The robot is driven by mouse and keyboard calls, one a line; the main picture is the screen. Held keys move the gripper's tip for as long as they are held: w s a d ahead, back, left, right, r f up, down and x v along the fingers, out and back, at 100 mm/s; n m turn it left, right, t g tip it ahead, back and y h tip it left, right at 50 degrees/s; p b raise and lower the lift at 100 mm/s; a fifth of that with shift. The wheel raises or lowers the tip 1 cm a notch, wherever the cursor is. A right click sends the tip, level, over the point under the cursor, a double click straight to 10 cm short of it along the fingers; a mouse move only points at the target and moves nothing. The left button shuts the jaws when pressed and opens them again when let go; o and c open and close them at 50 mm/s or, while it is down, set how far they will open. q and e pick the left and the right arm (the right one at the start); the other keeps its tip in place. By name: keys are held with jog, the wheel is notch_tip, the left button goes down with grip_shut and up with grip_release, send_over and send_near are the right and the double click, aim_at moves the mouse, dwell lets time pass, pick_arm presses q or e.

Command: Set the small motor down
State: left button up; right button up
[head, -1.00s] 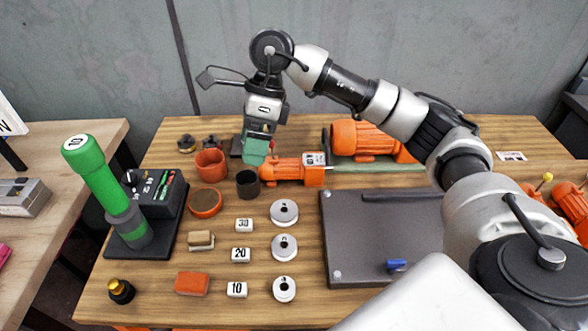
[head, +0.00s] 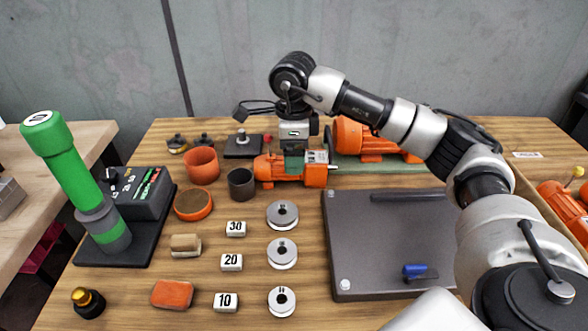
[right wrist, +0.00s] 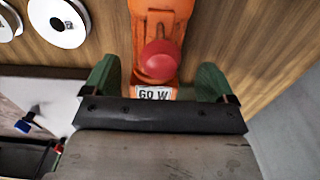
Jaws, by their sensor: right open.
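The small motor (head: 272,170) is orange with a white label and lies on the wooden table, in front of the larger orange motor. It also shows in the right wrist view (right wrist: 153,20), with a red knob (right wrist: 160,60) on top and a "60 W" label. My right gripper (head: 296,160) is above the small motor. In the right wrist view its two green fingers (right wrist: 158,84) are open, one on each side of the motor, with gaps visible. My left gripper is out of view.
The large orange motor (head: 365,138) stands just behind on a green base. A dark cup (head: 241,184) is close to the small motor's left. Numbered white blocks (head: 232,262), silver discs (head: 282,253) and a grey plate (head: 388,235) are in front.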

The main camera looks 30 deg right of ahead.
jog(key=f, duration=0.4)
jog(key=shift+s+a+f+b, duration=0.1)
jog(key=shift+s+f+b, duration=0.1)
jog(key=shift+f+b, duration=0.15)
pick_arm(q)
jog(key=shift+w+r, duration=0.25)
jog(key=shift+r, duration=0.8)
pick_arm(e)
grip_shut()
jog(key=shift+r, duration=0.15)
